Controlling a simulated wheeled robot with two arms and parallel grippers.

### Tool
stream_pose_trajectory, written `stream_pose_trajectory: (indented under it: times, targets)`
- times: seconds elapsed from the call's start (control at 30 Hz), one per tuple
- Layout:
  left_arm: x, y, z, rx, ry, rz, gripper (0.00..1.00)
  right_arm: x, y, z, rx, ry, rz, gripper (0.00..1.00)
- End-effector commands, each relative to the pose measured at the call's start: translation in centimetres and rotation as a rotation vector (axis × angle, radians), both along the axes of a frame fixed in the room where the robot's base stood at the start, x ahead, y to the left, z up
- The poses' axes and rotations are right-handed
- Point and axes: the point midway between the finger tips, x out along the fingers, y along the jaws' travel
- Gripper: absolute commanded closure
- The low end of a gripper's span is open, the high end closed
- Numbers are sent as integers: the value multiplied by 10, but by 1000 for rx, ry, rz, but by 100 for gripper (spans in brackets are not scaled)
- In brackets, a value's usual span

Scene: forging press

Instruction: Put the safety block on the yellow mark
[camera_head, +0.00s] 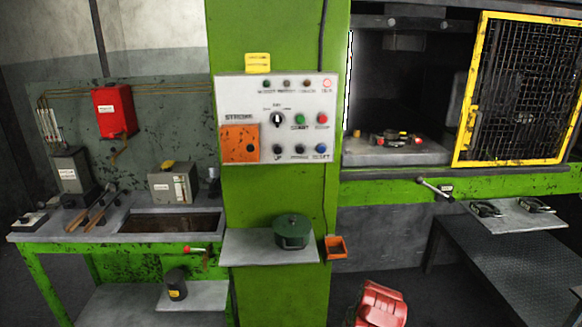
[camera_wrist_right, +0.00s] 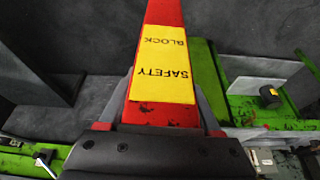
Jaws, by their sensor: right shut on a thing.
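The safety block (camera_wrist_right: 165,75), a long red bar with a yellow "SAFETY BLOCK" label, fills the middle of the right wrist view. My right gripper (camera_wrist_right: 162,125) is shut on it, with grey fingers along both sides of the bar. The bar's far end runs out of the top of that view. In the head view a red object (camera_head: 380,303) shows at the bottom edge, cut off; I cannot tell whether it is the block. I cannot make out a yellow mark on a surface. My left gripper is in neither view.
The press opening, with its grey bed (camera_head: 390,153), is at the back right, beside an open yellow mesh guard (camera_head: 515,90). A green column carries the control panel (camera_head: 278,118) and a shelf with a green pot (camera_head: 292,231). A workbench (camera_head: 100,228) stands left.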

Motion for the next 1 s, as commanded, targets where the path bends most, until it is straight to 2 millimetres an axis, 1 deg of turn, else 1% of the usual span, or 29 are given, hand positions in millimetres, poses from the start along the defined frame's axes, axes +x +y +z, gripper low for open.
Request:
stream_pose_trajectory:
  times: [0.1, 0.37, 0.47, 0.57, 0.73, 0.9, 1.0]
  targets:
    - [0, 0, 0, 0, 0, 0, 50, -6, -1, -4, 0, -4, -12, 100]
    - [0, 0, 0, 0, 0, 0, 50, -7, -2, -5, 0, -4, -17, 100]
    - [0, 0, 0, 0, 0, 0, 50, -12, 0, -7, 1, -8, -14, 100]
    - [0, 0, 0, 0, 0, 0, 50, -23, 4, -9, 5, -18, -10, 100]
    - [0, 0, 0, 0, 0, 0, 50, -54, 5, -21, 6, -21, -6, 100]
    - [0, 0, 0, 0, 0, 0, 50, -83, 1, -33, 0, -11, -12, 100]
    - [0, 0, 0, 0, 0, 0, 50, -93, -2, -37, -4, -4, -15, 100]
